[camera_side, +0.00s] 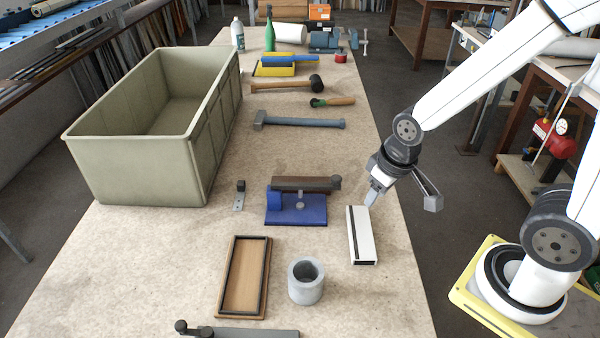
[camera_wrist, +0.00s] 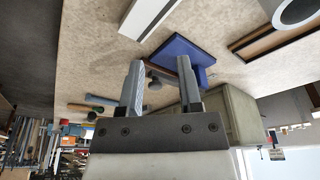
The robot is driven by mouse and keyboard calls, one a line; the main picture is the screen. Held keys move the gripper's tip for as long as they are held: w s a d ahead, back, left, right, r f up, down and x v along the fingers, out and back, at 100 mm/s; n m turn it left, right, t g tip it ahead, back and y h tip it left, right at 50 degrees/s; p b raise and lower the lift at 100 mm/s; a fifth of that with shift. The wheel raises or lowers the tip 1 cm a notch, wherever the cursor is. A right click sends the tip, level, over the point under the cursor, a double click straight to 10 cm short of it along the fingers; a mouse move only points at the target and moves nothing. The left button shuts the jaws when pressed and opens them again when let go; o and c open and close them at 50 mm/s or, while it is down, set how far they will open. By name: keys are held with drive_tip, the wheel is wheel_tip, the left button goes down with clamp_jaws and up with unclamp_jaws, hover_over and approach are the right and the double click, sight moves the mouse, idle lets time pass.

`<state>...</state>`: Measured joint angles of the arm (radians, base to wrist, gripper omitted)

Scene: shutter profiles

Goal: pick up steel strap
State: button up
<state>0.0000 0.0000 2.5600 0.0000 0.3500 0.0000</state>
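What looks like the steel strap is a small light-grey metal strip (camera_side: 238,205) on the table in the side view, with a small dark upright piece at its far end. It lies between the green bin and the blue plate; I cannot pick it out in the wrist view. My gripper (camera_side: 373,196) hangs to its right, by the far end of the white profile. In the wrist view my gripper (camera_wrist: 160,82) has its fingers apart with nothing held. A dark round knob shows beyond the gap.
The blue fixture (camera_side: 295,212) with a dark bar stands between my gripper and the strip. The white profile (camera_side: 367,238), wooden tray (camera_side: 263,279) and grey cylinder (camera_side: 306,291) are nearer the front. The tall green bin (camera_side: 137,163) stands left; hammers lie behind.

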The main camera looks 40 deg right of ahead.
sight(244, 183)
drive_tip(key=shift+o, duration=1.4)
drive_tip(key=w+a+n, duration=0.1)
drive_tip(key=w, duration=0.5)
drive_tip(key=w+a+n+y, duration=0.1)
drive_tip(key=w+n, duration=0.1)
drive_tip(key=w, duration=0.4)
drive_tip(key=w+a+f+n, duration=0.1)
drive_tip(key=w, duration=0.5)
drive_tip(key=shift+w, duration=0.25)
drive_tip(key=w+a+f+n+y, duration=0.1)
drive_tip(key=w+a+f+n, duration=0.1)
drive_tip(key=w, duration=0.4)
drive_tip(key=w+a+f+n+y, duration=0.1)
drive_tip(key=w+a+f+n, duration=0.1)
drive_tip(key=w, duration=0.5)
drive_tip(key=shift+f+n+t, duration=0.3)
drive_tip(key=shift+f+n, duration=0.15)
drive_tip(key=shift+n, duration=0.05)
drive_tip(key=shift+f, duration=0.1)
drive_tip(key=shift+x, duration=1.2)
drive_tip(key=shift+f, duration=0.1)
